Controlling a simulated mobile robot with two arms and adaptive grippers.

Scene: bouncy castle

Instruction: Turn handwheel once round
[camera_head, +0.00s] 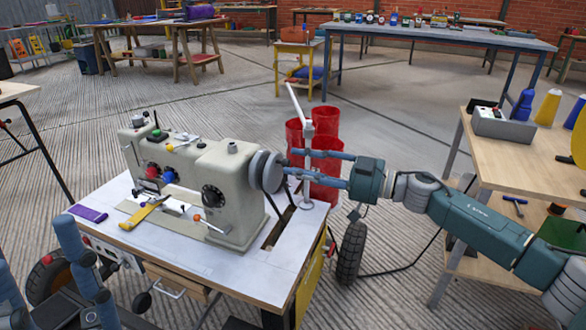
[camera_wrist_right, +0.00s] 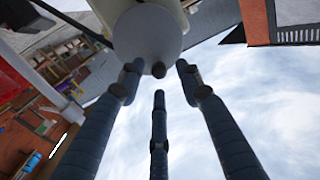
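The beige sewing machine (camera_head: 195,180) stands on a white-topped table. Its grey round handwheel (camera_head: 267,171) is at the machine's right end. My left gripper (camera_head: 75,250) is at the lower left, fingers apart, empty, partly cut off.
A white thread stand (camera_head: 306,150) rises behind my right fingers. Red bins (camera_head: 326,125) stand behind the table. A yellow tool (camera_head: 145,212) and a purple item (camera_head: 88,214) lie on the tabletop. A wooden workbench (camera_head: 510,155) is close on the right, near my right arm.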

